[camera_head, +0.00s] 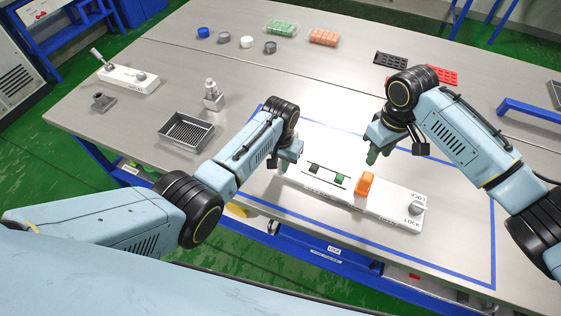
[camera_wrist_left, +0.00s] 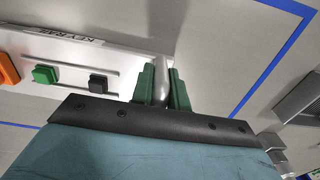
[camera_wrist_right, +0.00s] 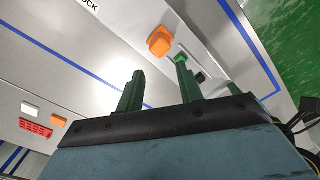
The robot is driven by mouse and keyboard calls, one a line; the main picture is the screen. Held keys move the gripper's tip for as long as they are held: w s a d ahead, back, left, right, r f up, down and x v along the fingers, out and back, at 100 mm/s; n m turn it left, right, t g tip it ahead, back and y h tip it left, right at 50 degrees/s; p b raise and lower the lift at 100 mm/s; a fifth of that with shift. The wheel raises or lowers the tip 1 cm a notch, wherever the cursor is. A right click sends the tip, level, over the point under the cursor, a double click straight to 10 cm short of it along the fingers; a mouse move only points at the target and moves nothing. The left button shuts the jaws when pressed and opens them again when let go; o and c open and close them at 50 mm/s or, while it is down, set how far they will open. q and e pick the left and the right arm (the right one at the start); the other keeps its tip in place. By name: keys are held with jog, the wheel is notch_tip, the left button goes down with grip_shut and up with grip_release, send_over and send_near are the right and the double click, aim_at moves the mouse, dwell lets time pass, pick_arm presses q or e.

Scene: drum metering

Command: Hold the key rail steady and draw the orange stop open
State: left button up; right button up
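The key rail (camera_head: 387,205) is a long white block on the table, inside a blue taped outline. The orange stop (camera_head: 365,184) stands upright on it, and also shows in the left wrist view (camera_wrist_left: 6,70) and right wrist view (camera_wrist_right: 160,41). My left gripper (camera_head: 288,166) is at the rail's left end. In the left wrist view its green fingers lie close on both sides of a grey rounded handle (camera_wrist_left: 162,75) there. My right gripper (camera_wrist_right: 160,85) is open and empty, above and behind the stop, apart from it.
A green block (camera_head: 340,180) and a black block (camera_head: 315,168) sit in the rail's slot, left of the stop. A grey knob (camera_head: 417,207) is at its right end. A metal tray (camera_head: 187,131) stands left; black (camera_head: 390,60) and red (camera_head: 441,76) racks lie behind.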

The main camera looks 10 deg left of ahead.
aim_at(368, 176)
dwell(0.3)
jog(key=o, duration=0.3)
notch_tip(368, 176, down, 11)
jog(key=m, duration=1.1)
jog(key=shift+c, duration=0.2)
